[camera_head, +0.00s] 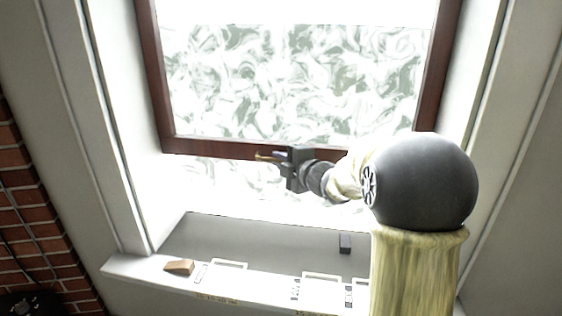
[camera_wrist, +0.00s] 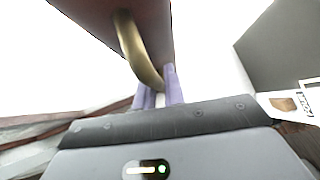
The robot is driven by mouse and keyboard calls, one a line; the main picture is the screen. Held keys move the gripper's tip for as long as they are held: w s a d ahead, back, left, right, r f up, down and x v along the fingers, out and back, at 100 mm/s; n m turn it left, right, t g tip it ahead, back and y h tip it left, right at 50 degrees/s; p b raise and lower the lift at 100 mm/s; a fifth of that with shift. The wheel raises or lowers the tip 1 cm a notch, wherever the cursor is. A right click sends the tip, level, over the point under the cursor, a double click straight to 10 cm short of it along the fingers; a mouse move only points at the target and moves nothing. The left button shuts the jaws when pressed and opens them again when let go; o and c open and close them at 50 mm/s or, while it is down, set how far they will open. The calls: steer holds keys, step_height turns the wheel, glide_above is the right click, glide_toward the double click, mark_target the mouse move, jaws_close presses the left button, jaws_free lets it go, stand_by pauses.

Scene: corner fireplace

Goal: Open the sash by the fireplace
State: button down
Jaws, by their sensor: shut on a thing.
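The sash (camera_head: 290,149) is a dark brown wooden frame around bright, swirl-patterned glass in the head view. Its bottom rail stands above the sill, with a bright strip between them. A brass handle (camera_head: 264,156) is on this rail. In the wrist view the handle (camera_wrist: 136,50) is a curved brass bar on the brown wood (camera_wrist: 157,25). My gripper (camera_head: 279,158) reaches the handle from the right. Its purple fingers (camera_wrist: 160,88) are shut on the handle's lower end in the wrist view. The exact finger contact is partly hidden.
The pale sill (camera_head: 255,284) below carries a small wooden wedge (camera_head: 179,267) and flat white items. White jambs (camera_head: 125,120) border the window. A brick wall (camera_head: 22,190) is at the left.

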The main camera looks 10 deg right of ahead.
steer(key=c, duration=1.5)
jaws_free()
steer(key=shift+a, duration=0.3)
steer(key=shift+s+d, duration=0.1)
steer(key=shift+d, duration=0.05)
steer(key=shift+s+d, duration=0.1)
steer(key=shift+s, duration=0.05)
steer(key=p+v, duration=0.1)
steer(key=v, duration=1.6)
